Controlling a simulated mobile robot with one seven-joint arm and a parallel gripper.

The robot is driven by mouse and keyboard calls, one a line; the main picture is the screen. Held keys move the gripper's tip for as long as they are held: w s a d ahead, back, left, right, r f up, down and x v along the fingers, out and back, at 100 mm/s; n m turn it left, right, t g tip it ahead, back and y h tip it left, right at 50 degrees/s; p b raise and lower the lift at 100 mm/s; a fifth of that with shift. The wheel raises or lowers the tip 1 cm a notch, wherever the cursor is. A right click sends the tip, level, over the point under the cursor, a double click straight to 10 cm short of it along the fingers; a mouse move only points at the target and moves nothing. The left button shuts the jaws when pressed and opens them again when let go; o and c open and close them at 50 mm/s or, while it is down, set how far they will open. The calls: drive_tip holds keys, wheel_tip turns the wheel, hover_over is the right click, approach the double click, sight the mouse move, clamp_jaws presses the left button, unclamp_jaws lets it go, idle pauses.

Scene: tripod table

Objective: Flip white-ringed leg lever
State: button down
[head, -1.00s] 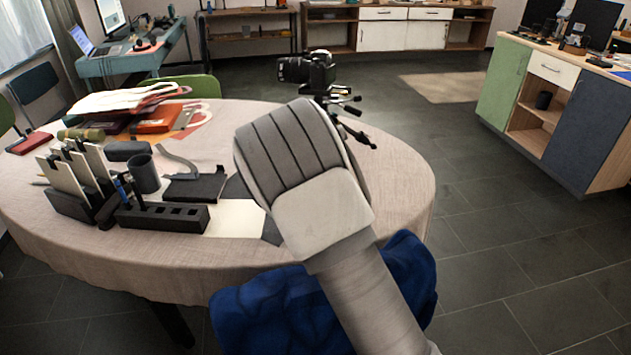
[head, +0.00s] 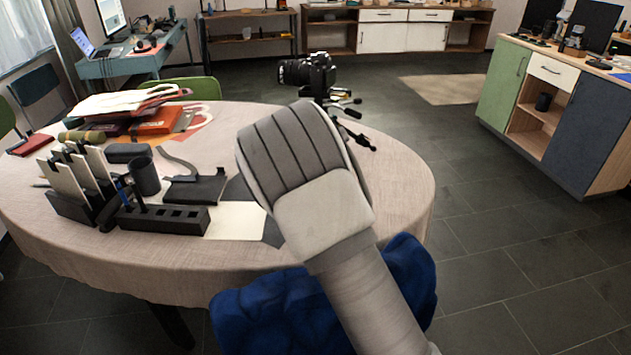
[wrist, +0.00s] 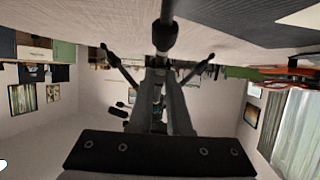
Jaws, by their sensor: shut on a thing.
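A black camera (head: 308,74) sits on a small black tripod (head: 352,136) at the table's far right side; my arm hides much of the tripod. In the wrist view, which is upside down, a dark tripod leg (wrist: 166,14) ends in a black foot or knob at the top, and two more legs spread left (wrist: 122,68) and right (wrist: 195,69). My gripper (wrist: 165,62) reaches into the middle of the tripod, with its fingers close together on a part of it. The gripped part is hard to make out. No white ring can be made out.
The round table (head: 395,190) has a pale cloth. On its left stand a black slotted holder (head: 165,219), a dark mug (head: 145,177) and a stack of folders and fabric (head: 130,110). A blue cloth-like object (head: 245,305) is below the front edge. The right of the tabletop is clear.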

drive_tip(key=shift+r+g+p, duration=0.95)
drive_tip(key=shift+g+p, duration=0.15)
drive_tip(key=shift+p, duration=1.15)
drive_tip(key=g+p, duration=0.1)
drive_tip(key=p, duration=0.1)
drive_tip(key=r+g+p, duration=0.1)
drive_tip(key=p, duration=0.1)
drive_tip(key=shift+w+g+p, duration=0.15)
drive_tip(key=shift+g+p, duration=0.15)
drive_tip(key=shift+p, duration=0.05)
drive_tip(key=g+p, duration=0.3)
drive_tip(key=shift+w+r, duration=0.25)
drive_tip(key=shift+w, duration=0.1)
drive_tip(key=shift+w+r+g+p, duration=0.2)
drive_tip(key=shift+g+p, duration=0.35)
drive_tip(key=shift+g, duration=0.4)
drive_tip(key=shift+w+r+g+p, duration=0.1)
drive_tip(key=shift+w+g+p, duration=0.15)
drive_tip(key=shift+g+p, duration=0.5)
drive_tip(key=shift+g, duration=0.4)
drive_tip(key=c, duration=0.9)
unclamp_jaws()
drive_tip(key=shift+o, duration=0.2)
drive_tip(key=shift+r, duration=0.1)
wheel_tip(320, 180, up, 17)
drive_tip(key=s, duration=0.1)
drive_tip(key=shift+s, duration=0.35)
